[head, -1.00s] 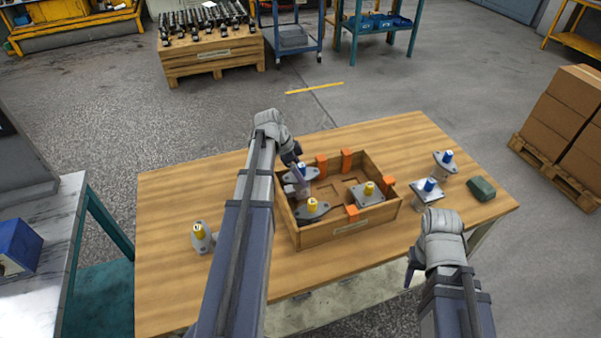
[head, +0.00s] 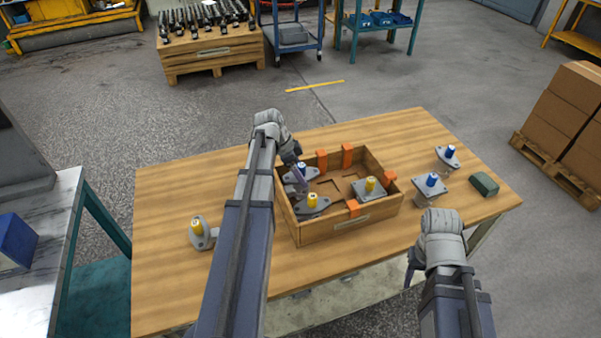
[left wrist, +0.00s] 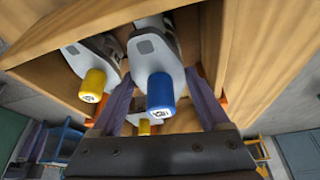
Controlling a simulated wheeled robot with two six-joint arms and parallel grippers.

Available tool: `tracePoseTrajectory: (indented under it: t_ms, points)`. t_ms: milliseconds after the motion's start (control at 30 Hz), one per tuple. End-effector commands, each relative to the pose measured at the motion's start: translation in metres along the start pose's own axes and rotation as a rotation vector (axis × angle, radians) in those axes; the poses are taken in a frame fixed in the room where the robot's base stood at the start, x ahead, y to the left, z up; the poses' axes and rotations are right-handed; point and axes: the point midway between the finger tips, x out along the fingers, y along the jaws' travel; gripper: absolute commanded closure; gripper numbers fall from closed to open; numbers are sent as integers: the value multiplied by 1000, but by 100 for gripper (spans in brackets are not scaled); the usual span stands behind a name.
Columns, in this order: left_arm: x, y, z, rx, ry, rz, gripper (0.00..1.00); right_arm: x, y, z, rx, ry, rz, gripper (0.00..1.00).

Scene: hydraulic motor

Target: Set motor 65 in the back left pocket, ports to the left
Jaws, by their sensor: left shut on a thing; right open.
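My left gripper (head: 300,180) is at the back left pocket of the wooden crate (head: 350,224), shut on a blue-capped motor (head: 310,173). In the left wrist view, its fingers (left wrist: 160,108) are on either side of that motor's grey flange, with the blue cap (left wrist: 160,95) between them. The motor's body, ports and seating are largely hidden, so I cannot tell which way the ports face. I cannot read a number 65. A yellow-capped motor (head: 312,201) is in the front left pocket, another (head: 370,187) at the front right. My right gripper (head: 410,272) is open at the table's front.
Orange blocks (head: 347,155) stand along the crate's edges. Two blue-capped motors (head: 431,185) (head: 447,157) and a green block (head: 484,184) are on the table's right. A yellow-capped motor (head: 201,233) is left of the crate, close to my left arm.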

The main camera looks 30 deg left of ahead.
Motion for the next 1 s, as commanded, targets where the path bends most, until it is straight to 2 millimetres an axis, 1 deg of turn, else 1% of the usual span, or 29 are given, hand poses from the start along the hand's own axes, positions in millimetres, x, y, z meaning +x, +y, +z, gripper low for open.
tracePoseTrajectory:
  t_ms: [867, 900, 1000]
  points:
    - [10, 0, 4, 0, 1, 0, 100, 11, -1, -1, 0, 0, 0, 50]
    - [10, 0, 4, 0, 1, 0, 20, 11, -1, -1, 0, 0, 0, 50]
    - [10, 0, 4, 0, 1, 0, 9, 10, -1, -1, 0, 0, 0, 50]
